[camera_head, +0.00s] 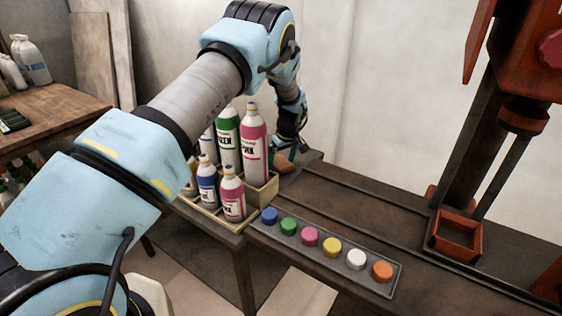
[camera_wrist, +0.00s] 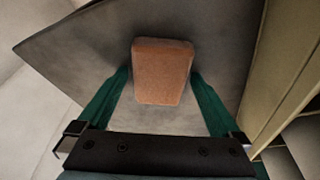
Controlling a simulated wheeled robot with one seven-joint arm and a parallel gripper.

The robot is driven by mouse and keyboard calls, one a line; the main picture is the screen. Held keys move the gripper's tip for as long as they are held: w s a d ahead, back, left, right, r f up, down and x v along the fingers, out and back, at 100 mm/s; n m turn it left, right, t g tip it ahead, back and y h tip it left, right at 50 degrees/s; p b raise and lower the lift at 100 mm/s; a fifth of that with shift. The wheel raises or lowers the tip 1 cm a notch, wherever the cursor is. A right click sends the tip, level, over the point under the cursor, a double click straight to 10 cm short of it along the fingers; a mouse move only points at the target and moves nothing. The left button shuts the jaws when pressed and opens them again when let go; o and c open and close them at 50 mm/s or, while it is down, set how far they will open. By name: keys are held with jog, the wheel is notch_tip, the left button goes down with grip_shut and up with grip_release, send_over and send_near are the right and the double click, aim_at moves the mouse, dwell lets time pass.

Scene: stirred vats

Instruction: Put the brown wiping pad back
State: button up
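The brown wiping pad (camera_wrist: 163,72) is a small reddish-brown block. In the wrist view it lies centred between the two green fingertips of my gripper (camera_wrist: 160,74), close to both. The fingers stand about a pad's width apart; I cannot tell whether they press on it. In the head view the pad (camera_head: 282,161) shows as a small reddish-brown patch at the table's far left corner, just behind the bottle rack. I cannot tell whether the pad touches the tabletop.
The bottle rack (camera_head: 263,194) with several bottles stands close beside my gripper; its pale wall (camera_wrist: 285,75) shows at right in the wrist view. A tray (camera_head: 322,251) of coloured caps lies at the table's front. An orange-red square bin (camera_head: 459,233) stands right.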

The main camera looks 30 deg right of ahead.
jog(key=shift+r, duration=0.3)
jog(key=b+v, duration=0.2)
jog(key=v, duration=0.9)
jog(key=shift+r, duration=0.35)
jog(key=shift+s, duration=0.1)
